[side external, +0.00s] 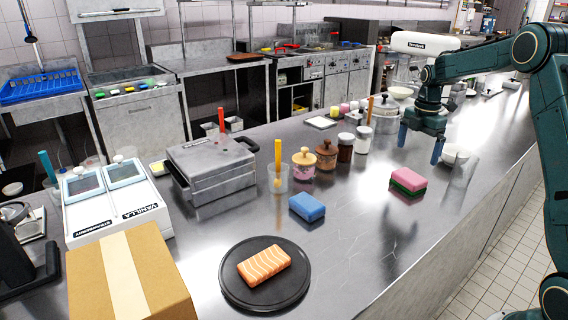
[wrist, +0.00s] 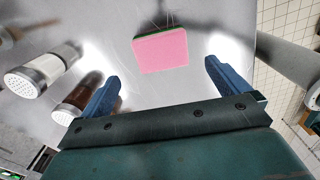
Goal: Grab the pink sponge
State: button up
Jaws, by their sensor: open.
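The pink sponge (side external: 408,180) lies flat on the steel counter, pink side up with a green layer beneath. In the wrist view the pink sponge (wrist: 161,52) shows ahead of the jaws, between their lines and a little left of their middle. My gripper (side external: 420,146) is above the counter, behind the sponge in the side view and apart from it. Its two blue fingers are spread and empty. The gripper also shows in the wrist view (wrist: 160,78), with a finger at each side.
A blue sponge (side external: 307,206) and a black plate (side external: 236,288) with a salmon piece (side external: 264,265) lie at front left. Shaker jars (side external: 345,147) stand left of my gripper, and white bowls (side external: 455,155) close by it at right. The counter around the pink sponge is clear.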

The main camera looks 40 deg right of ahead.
aim_at(410, 175)
jog(key=shift+f, duration=2.4)
jog(key=shift+f, duration=0.1)
jog(key=shift+a+f, duration=0.15)
jog(key=shift+f, duration=1.1)
jog(key=shift+a+f, duration=0.15)
jog(key=shift+f, duration=1.1)
jog(key=c, duration=0.8)
jog(key=shift+r, duration=0.2)
notch_tip(410, 175, up, 20)
jog(key=shift+f, duration=0.15)
